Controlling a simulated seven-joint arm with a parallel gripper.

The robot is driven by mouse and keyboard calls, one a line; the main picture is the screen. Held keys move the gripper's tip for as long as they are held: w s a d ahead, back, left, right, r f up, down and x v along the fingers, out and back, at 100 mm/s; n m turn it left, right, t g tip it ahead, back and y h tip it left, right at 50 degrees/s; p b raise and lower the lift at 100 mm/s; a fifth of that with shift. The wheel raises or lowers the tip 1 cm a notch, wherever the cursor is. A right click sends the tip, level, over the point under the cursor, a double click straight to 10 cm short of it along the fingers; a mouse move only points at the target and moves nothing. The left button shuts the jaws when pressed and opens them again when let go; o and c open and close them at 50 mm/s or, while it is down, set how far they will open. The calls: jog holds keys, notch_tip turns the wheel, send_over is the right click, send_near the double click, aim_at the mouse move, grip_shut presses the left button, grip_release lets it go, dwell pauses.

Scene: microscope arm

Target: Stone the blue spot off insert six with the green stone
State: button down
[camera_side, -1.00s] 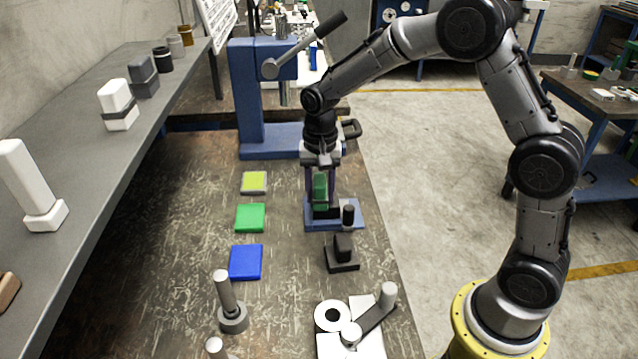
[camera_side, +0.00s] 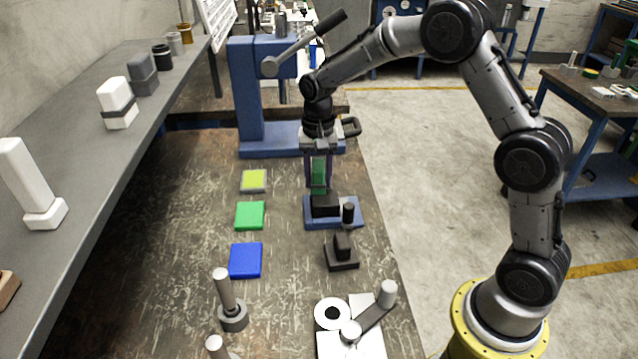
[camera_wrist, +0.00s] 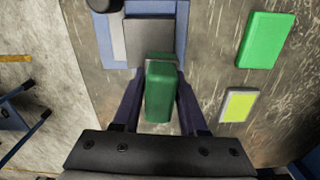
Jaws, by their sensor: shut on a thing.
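My gripper (camera_side: 319,185) is shut on the green stone (camera_side: 318,172), a dark green block hanging upright between the fingers. In the wrist view the stone (camera_wrist: 160,92) fills the space between the fingers. A dark block (camera_side: 326,206), likely the insert, sits in a blue holder (camera_side: 350,221) under and just in front of the stone. In the wrist view its grey top (camera_wrist: 148,38) lies beyond the stone's far end. I cannot tell whether stone and block touch. No blue spot or number is visible on the block.
Yellow-green (camera_side: 253,180), green (camera_side: 250,215) and blue (camera_side: 246,260) pads lie left of the holder. A blue press (camera_side: 250,100) stands behind. A black stand (camera_side: 342,255) is in front, with a shelf (camera_side: 95,175) at left. Bench between pads and shelf is clear.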

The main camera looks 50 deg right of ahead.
jog(key=shift+r, duration=4.1)
